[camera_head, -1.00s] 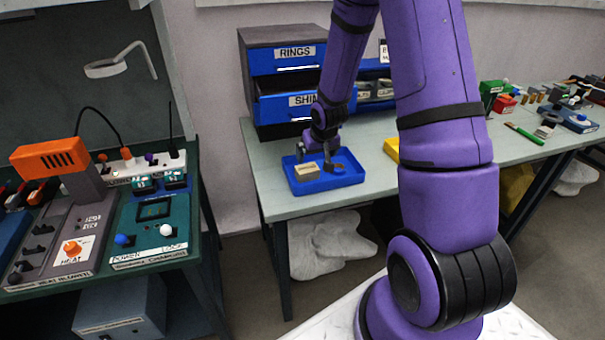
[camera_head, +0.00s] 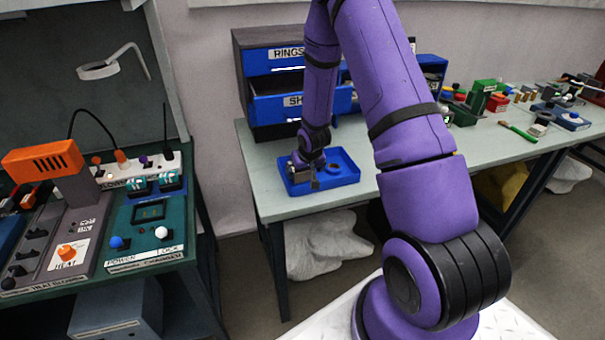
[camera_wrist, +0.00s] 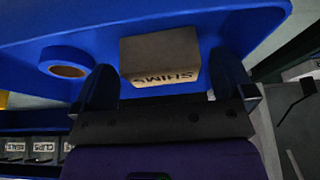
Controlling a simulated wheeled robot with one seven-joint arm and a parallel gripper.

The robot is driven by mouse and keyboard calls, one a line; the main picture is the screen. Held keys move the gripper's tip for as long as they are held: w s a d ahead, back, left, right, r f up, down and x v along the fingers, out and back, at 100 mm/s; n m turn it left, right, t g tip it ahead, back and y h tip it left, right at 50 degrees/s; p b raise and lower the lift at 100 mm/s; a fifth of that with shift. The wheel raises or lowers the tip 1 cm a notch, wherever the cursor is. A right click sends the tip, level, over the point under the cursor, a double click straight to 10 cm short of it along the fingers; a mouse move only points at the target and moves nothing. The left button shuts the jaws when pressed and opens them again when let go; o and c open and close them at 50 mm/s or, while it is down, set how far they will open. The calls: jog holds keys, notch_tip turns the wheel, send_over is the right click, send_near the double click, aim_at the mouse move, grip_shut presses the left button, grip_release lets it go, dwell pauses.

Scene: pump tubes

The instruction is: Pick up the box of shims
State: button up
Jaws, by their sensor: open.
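The box of shims (camera_wrist: 160,58) is a small tan box with "SHIMS" on its side, upside down in the wrist view. It sits in the blue tray (camera_head: 347,178) on the workbench. My gripper (camera_wrist: 165,85) is open, with one dark finger towards each side of the box in the wrist view; I cannot tell whether they touch it. In the head view my gripper (camera_head: 304,172) is low over the left part of the tray and mostly hides the box. A ring-shaped part (camera_wrist: 66,62) lies in the tray beside the box; it also shows in the head view (camera_head: 333,168).
A drawer cabinet (camera_head: 240,75) stands behind the tray, with its lower blue drawer (camera_head: 275,106) pulled out close to my arm. Labelled bins (camera_wrist: 42,146) show in the wrist view. Several parts and a green-handled brush (camera_head: 518,131) lie on the bench's right. A control station (camera_head: 150,225) stands at left.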

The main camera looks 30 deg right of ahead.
jog(key=c, duration=0.9)
jog(key=shift+o, duration=0.2)
jog(key=shift+r, duration=0.1)
